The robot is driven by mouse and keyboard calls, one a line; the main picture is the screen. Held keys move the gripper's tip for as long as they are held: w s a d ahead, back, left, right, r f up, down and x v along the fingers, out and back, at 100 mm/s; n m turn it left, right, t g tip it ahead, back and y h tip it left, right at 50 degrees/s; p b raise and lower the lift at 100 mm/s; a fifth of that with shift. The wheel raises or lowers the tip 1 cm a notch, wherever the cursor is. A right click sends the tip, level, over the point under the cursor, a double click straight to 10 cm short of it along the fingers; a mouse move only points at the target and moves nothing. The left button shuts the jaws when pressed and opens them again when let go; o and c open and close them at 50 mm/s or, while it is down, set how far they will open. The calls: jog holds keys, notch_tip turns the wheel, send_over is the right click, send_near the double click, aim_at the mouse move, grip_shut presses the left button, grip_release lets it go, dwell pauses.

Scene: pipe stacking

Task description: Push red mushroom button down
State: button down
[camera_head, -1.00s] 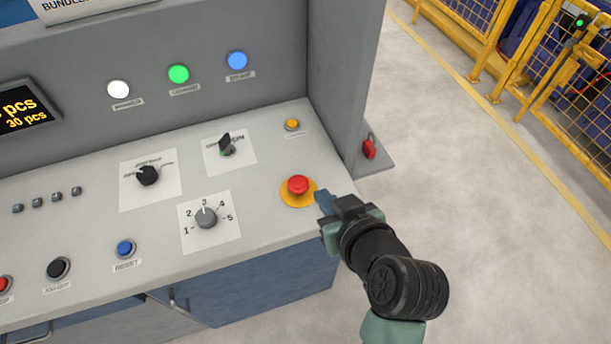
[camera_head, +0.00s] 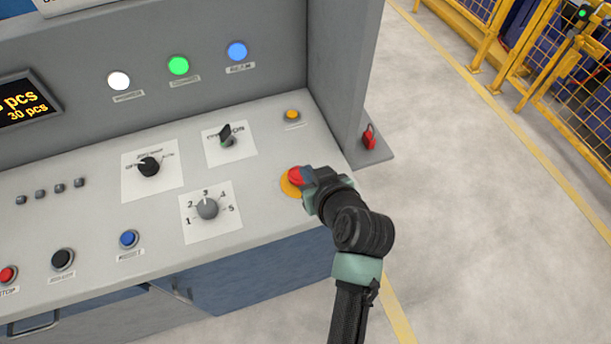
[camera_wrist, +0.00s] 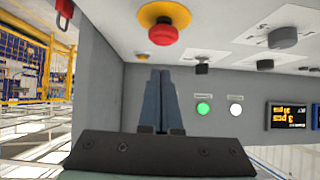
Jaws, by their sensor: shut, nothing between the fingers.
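The red mushroom button (camera_head: 295,174) stands on a round yellow base (camera_head: 288,186) at the right end of the grey control panel. In the head view my gripper (camera_head: 308,175) is beside and partly in front of the button, covering its right side. In the wrist view the red button (camera_wrist: 163,34) on its yellow base (camera_wrist: 165,13) is near the top, and my fingers (camera_wrist: 160,72) are shut together with nothing between them, pointing just past it. I cannot tell whether the fingers touch the button.
A small yellow button (camera_head: 292,114), a key switch (camera_head: 227,135), a black rotary knob (camera_head: 149,166) and a grey numbered knob (camera_head: 207,208) sit nearby on the panel. A grey upright wall (camera_head: 340,70) rises behind at the right. The floor to the right is clear.

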aim_at(299, 176)
jog(key=shift+w+a+f, duration=0.1)
jog(key=shift+w+f, duration=0.15)
jog(key=shift+f, duration=0.5)
jog(key=shift+w+a+f, duration=0.1)
jog(key=shift+w+f, duration=0.1)
jog(key=shift+f, duration=0.6)
jog(key=shift+w+a+f, duration=0.1)
jog(key=shift+w+f, duration=0.15)
jog(key=shift+f, duration=0.5)
jog(key=shift+f, duration=0.1)
notch_tip(299, 176, down, 2)
jog(key=shift+b, duration=0.9)
jog(key=shift+s, duration=0.15)
